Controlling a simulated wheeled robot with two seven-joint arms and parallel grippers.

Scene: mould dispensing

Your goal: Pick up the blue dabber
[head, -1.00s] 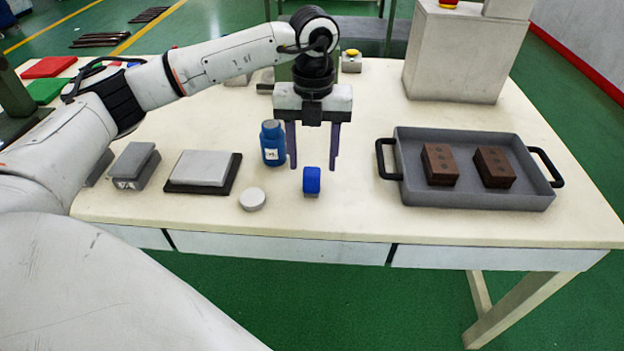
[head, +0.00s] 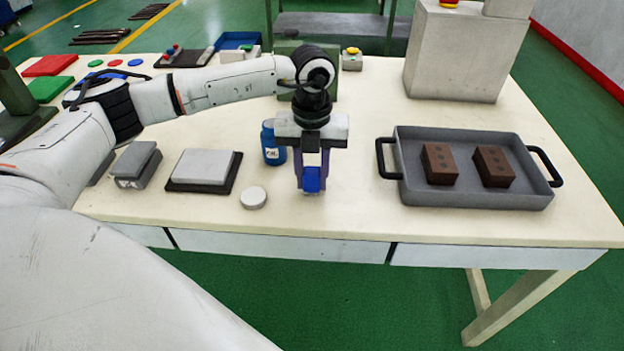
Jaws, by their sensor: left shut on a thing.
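The blue dabber (head: 312,181) stands on the table near its front edge, in the middle of the head view. My left gripper (head: 312,178) points straight down over it, and its two purple fingers are shut on the dabber from either side. The dabber's lower part shows between and below the fingers; its top is hidden by the gripper. I cannot tell any gap between the dabber and the table. My right gripper is out of the picture.
A blue bottle (head: 272,146) stands close behind and left of my left gripper. A white round disc (head: 253,197) lies to the left. A grey tray (head: 480,202) with two brown blocks (head: 440,165) is on the right. Bare table lies between dabber and tray.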

